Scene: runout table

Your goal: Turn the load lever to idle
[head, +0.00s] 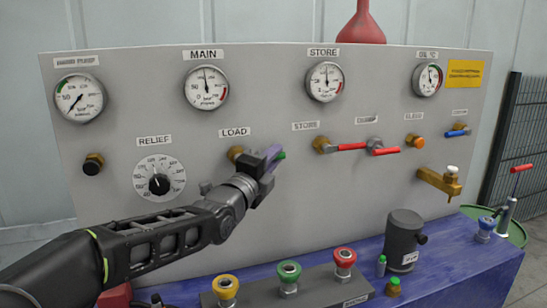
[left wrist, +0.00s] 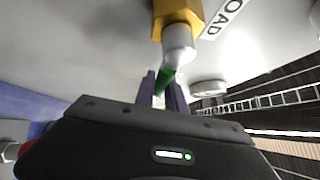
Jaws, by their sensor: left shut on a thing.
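The load lever (head: 282,155) has a green handle, and only a small green part shows past my gripper in the head view. Its brass valve body (head: 235,153) sits on the grey panel just below the LOAD label (head: 235,132). My left gripper (head: 272,161) is shut on the lever at the panel. In the left wrist view the green handle (left wrist: 165,77) runs from a silver stem down between the two fingers of my left gripper (left wrist: 162,92). The jaws hide part of the handle. My right gripper is not in view.
The relief dial (head: 159,178) is at left, above my arm. A brass tap (head: 440,182) sticks out at right. Coloured knobs (head: 289,271) and a dark cylinder (head: 403,240) stand on the blue table below.

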